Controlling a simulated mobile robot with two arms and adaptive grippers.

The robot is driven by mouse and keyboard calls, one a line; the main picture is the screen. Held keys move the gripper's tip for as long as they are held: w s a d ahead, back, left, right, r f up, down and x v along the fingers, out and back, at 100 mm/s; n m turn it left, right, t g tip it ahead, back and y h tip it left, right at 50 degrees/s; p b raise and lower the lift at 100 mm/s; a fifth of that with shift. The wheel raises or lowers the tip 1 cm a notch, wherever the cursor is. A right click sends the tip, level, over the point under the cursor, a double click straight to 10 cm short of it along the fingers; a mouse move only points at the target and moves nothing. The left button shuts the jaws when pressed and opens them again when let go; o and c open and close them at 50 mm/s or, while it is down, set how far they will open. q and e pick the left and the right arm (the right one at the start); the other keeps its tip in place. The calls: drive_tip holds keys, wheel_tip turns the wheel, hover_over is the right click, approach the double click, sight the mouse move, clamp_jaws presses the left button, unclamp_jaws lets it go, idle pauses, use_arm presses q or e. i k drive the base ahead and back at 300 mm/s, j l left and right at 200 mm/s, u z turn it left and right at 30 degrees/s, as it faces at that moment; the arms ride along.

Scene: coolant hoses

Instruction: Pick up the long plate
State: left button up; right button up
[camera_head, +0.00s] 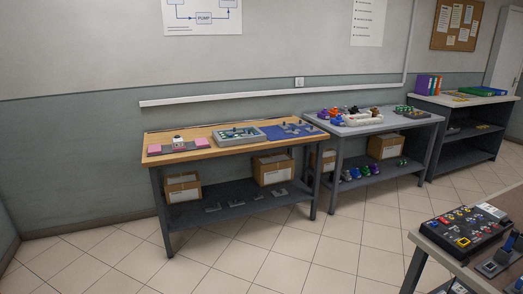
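I cannot make out for sure which thing is the long plate; the parts on the tables are far off and small. A wood-topped table (213,150) against the wall bears a grey tray (238,143) with small parts in it and a blue mat (291,131) with small pieces on it. At its left end lie pink blocks (154,149) by a dark mat and a small white-topped item (178,142). Neither of my grippers shows in the head view.
A grey table (378,127) with colourful parts adjoins on the right, then a dark bench (470,101) with folders. A table with a black panel (466,229) stands at the near right. Lower shelves hold cardboard boxes (182,187). The tiled floor (275,255) in front is clear.

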sight(234, 132)
drive_tip(key=i+u, duration=0.35)
drive_tip(key=i, duration=3.05)
